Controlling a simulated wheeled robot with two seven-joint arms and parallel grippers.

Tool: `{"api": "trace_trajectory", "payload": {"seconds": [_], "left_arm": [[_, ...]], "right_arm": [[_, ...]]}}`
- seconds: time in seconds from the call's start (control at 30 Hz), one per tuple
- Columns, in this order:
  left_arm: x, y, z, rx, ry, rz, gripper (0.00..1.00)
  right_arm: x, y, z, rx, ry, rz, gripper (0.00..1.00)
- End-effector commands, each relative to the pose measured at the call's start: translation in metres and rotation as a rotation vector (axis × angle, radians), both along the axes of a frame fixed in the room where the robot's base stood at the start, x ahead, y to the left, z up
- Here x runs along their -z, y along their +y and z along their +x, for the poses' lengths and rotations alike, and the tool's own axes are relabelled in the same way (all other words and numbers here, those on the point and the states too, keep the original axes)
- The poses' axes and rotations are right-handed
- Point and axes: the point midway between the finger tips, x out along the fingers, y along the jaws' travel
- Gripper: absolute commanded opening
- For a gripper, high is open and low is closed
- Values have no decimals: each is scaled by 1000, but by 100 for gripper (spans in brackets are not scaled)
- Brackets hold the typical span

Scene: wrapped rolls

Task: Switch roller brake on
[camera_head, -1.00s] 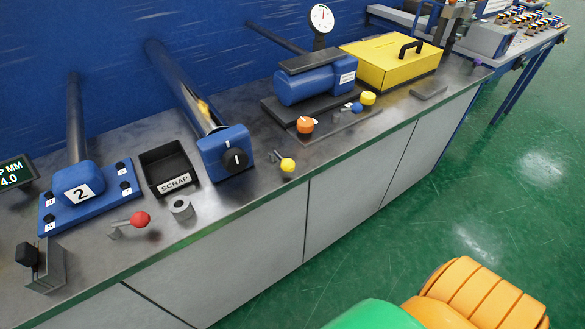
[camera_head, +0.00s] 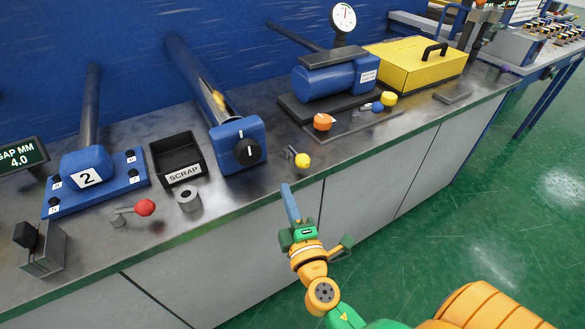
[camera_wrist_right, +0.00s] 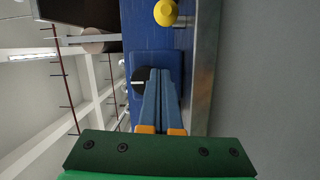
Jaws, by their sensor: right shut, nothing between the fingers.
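A blue block (camera_head: 225,136) at the end of a dark roller carries a black knob (camera_head: 247,152) with a white mark. The knob also shows in the right wrist view (camera_wrist_right: 138,82), partly behind my fingers. A small lever with a yellow ball (camera_head: 303,160) stands right of the block. A lever with a red ball (camera_head: 145,208) stands to the left. I cannot tell which control is the roller brake. My right gripper (camera_head: 285,187) is shut and empty, with long blue fingers, in front of the bench edge below the yellow ball, touching nothing that I can see. My left gripper is out of view.
A black scrap bin (camera_head: 168,146), a grey ring (camera_head: 189,200) and a blue plate marked 2 (camera_head: 122,199) are left of the block. A blue motor-like unit (camera_head: 325,82), orange knob (camera_head: 322,122) and yellow case (camera_head: 405,67) are to the right. The floor in front is clear.

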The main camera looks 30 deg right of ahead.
Motion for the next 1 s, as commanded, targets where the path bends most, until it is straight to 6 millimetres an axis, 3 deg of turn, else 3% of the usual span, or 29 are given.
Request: {"api": "trace_trajectory", "payload": {"seconds": [0.37, 0.8, 1.0], "left_arm": [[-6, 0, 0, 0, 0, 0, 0], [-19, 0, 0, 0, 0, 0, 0], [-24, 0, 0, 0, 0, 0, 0]], "right_arm": [[-2, -2, 10, -1, 0, -1, 0], [-6, -22, 100, 0, 0, 0, 0], [0, -47, 82, 0, 4, -1, 0]]}}
